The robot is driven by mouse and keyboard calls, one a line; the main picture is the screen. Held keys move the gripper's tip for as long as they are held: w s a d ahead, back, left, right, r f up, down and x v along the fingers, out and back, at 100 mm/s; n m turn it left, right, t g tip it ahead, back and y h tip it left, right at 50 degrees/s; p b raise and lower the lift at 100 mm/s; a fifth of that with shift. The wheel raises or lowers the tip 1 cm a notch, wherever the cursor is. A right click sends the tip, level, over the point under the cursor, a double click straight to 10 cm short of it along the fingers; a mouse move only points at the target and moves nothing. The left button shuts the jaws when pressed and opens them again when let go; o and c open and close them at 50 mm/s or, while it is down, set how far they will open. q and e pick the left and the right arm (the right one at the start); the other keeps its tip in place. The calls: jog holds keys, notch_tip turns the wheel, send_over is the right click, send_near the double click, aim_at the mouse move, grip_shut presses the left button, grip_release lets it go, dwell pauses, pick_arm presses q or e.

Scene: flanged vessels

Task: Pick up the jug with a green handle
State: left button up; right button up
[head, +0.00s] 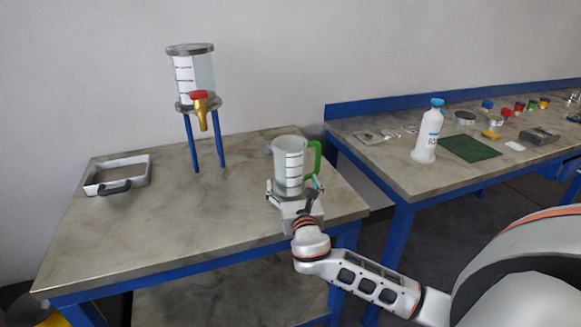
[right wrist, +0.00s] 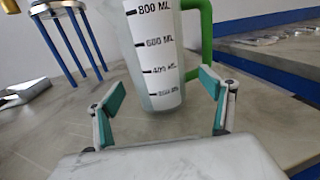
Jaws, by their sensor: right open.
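The jug (head: 287,165) is clear, with a white marked scale and a green handle (head: 314,158) on its right side. It stands upright near the right end of the left table. My right gripper (head: 295,190) is in front of the jug, low on its body. In the right wrist view the jug (right wrist: 155,60) rises between and beyond the two teal-padded fingers (right wrist: 163,103). The fingers are spread, with gaps to the jug on both sides. The green handle (right wrist: 206,40) is above and behind the right finger. My left gripper is not in view.
A vessel with a gold tap and red lever (head: 199,100) stands on blue legs at the back of the left table. A shallow metal tray (head: 118,186) lies at left. The right table holds a white bottle (head: 427,135), a green mat (head: 468,148) and several small items.

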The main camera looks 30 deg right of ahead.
jog(key=x, duration=0.4)
jog(key=shift+w, duration=0.25)
jog(key=shift+c, duration=0.3)
jog(key=shift+r, duration=0.1)
jog(key=c, duration=1.3)
